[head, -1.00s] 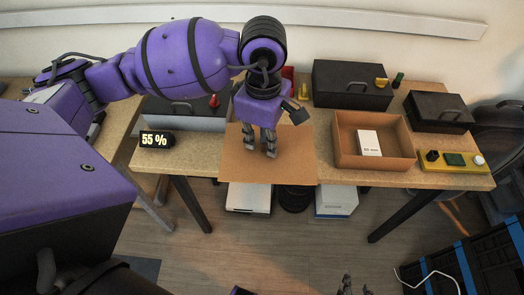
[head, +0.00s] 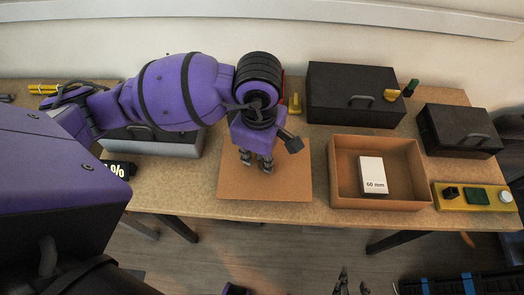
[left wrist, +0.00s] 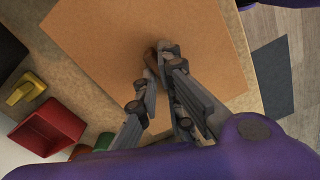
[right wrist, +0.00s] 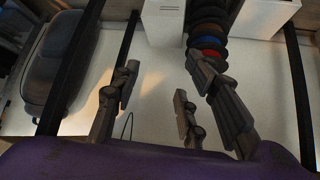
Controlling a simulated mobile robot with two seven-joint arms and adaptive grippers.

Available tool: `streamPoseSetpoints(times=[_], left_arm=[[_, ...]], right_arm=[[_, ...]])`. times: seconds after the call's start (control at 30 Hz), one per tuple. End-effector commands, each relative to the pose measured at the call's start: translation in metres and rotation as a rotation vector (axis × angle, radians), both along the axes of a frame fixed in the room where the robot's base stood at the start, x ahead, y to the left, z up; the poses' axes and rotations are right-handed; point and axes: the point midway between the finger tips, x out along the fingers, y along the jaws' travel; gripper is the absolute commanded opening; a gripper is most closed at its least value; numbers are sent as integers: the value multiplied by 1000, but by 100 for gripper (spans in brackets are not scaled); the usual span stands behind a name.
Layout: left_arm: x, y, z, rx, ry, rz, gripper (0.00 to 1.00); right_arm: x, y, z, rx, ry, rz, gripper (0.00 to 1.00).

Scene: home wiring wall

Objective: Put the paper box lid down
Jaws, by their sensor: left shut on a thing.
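The paper box lid (head: 262,187) is a flat brown sheet, level over the table left of the open paper box. My left gripper (head: 256,166) is above its middle, pointing down, shut on the lid's small brown knob (left wrist: 153,52). The lid (left wrist: 205,45) fills much of the left wrist view. I cannot tell whether it touches the table. The paper box (head: 333,180) has no cover and holds a white block marked 60 mm (head: 373,174). My right gripper (right wrist: 158,92) is open and empty; its fingertips also show low in the head view (head: 351,284).
Black cases (head: 340,92) (head: 455,125) stand behind and right of the box. A yellow strip (head: 452,205) with small parts lies at the right front. A red bin (left wrist: 48,128) and yellow piece are near the lid. The display (head: 118,170) is at left.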

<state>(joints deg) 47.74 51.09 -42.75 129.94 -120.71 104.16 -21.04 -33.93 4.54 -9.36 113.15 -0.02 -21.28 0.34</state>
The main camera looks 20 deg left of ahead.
Motion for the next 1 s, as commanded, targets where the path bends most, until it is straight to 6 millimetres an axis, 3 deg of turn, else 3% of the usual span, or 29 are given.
streamPoseSetpoints(times=[0.03,0.1,0.33,0.53,0.57,0.7,1.0], left_arm=[[-6,-1,-18,0,16,-2,0],[-8,-3,-26,0,12,-3,0],[-7,-3,-24,1,4,-3,0],[-8,-3,-30,1,6,-3,0],[-8,-3,-29,1,5,-3,10],[-7,-3,-28,1,4,-3,26],[-7,-3,-27,1,4,-3,26]], right_arm=[[-8,-3,-11,-5,17,0,40],[-9,-5,-15,-10,19,0,40],[5,-3,-6,-7,-12,3,40],[2,-3,-9,-7,-6,4,40],[3,-3,-9,-7,-6,4,40],[2,-2,-9,-7,-5,3,40],[1,-1,-11,-5,0,1,40]])
